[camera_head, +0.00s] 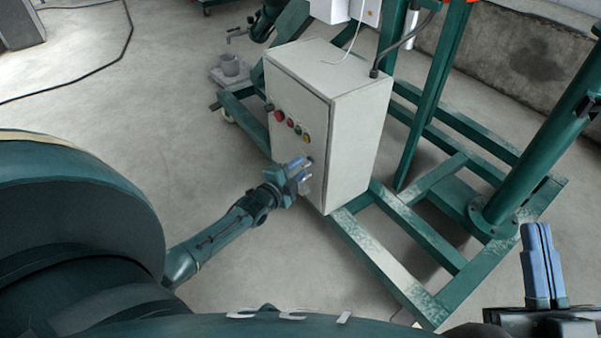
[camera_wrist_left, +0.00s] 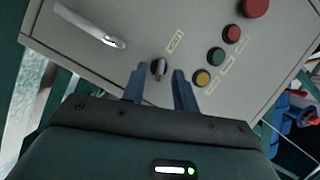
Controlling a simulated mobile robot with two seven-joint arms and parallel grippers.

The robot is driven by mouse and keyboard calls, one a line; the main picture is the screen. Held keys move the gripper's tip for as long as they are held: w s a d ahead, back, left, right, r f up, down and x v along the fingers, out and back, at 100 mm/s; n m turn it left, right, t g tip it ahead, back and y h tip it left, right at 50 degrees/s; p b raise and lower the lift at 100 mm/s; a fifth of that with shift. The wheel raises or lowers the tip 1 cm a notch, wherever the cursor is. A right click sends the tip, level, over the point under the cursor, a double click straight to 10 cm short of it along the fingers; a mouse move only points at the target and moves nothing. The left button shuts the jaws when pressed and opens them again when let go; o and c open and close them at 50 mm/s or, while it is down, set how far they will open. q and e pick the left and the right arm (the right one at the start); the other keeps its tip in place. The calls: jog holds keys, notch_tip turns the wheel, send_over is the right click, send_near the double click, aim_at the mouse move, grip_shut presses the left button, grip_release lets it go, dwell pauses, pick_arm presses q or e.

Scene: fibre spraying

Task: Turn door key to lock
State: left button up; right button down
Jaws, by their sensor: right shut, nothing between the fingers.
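A grey control box (camera_head: 345,110) stands with its door facing my left arm. The door also fills much of the left wrist view (camera_wrist_left: 135,35). A small dark door key (camera_wrist_left: 158,69) sits on the door. My left gripper (camera_head: 301,172) is at the lower part of the door, and it also shows in the left wrist view (camera_wrist_left: 159,88). Its blue fingers are apart, one on each side of the key, with gaps visible, so it is open. My right gripper (camera_head: 541,265) is shut and empty at the lower right, away from the box.
A silver door handle (camera_wrist_left: 95,27) lies left of the key. Red, green and yellow buttons (camera_wrist_left: 217,56) are to its right; they also show in the head view (camera_head: 291,123). A green frame (camera_head: 400,235) carries the box. Open concrete floor (camera_head: 150,130) lies to the left.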

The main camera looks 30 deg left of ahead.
pick_arm(q)
jog(key=shift+w+f, duration=0.1)
jog(key=shift+w, duration=0.7)
jog(key=shift+c, duration=0.2)
grip_shut()
